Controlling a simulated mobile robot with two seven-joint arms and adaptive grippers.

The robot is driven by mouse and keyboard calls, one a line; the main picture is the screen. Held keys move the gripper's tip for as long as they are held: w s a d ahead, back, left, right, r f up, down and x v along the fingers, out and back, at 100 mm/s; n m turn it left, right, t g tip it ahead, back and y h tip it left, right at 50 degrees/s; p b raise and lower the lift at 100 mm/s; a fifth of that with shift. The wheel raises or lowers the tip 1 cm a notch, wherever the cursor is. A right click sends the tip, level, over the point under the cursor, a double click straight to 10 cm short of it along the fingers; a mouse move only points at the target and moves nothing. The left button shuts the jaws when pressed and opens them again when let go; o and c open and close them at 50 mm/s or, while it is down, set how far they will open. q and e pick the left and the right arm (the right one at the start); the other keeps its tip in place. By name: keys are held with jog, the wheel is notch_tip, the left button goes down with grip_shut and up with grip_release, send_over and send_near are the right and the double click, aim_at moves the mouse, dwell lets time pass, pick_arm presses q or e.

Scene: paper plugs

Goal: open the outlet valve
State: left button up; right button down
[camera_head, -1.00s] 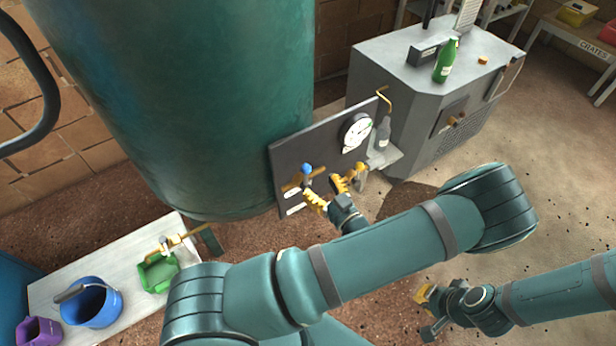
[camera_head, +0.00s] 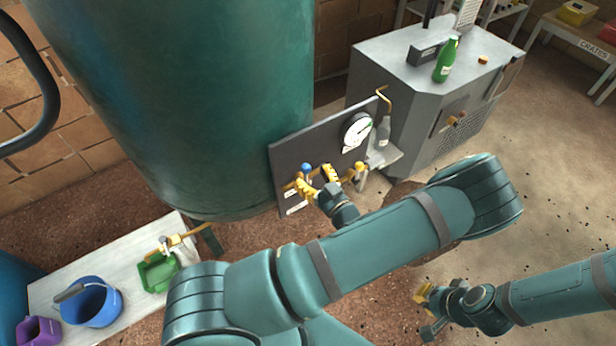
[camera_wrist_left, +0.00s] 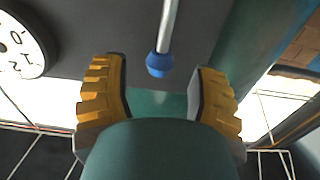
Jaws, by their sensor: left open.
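A dark panel (camera_head: 285,155) beside the big green tank carries brass pipework and a lever with a blue ball knob (camera_head: 306,167). A yellow-knobbed fitting (camera_head: 360,167) is further right. I cannot read which is the outlet valve. My left gripper (camera_head: 318,181) is open at the panel, its yellow fingers just below and right of the blue knob. In the left wrist view the blue knob (camera_wrist_left: 159,65) hangs on a silver rod ahead of the gap between the open fingers (camera_wrist_left: 160,100), apparently touching neither. My right gripper (camera_head: 424,297) is low at the right; its jaw opening is unclear.
A round gauge (camera_head: 357,131) sits on the panel's upper right. A grey cabinet (camera_head: 400,85) with a green bottle (camera_head: 446,62) stands right of it. At lower left, a bench (camera_head: 120,262) holds a green tray (camera_head: 158,272) and a blue bucket (camera_head: 92,303).

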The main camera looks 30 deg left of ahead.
aim_at(307, 169)
pick_arm(q)
jog(key=shift+x, duration=1.5)
jog(key=c, duration=0.8)
jog(key=shift+c, duration=0.2)
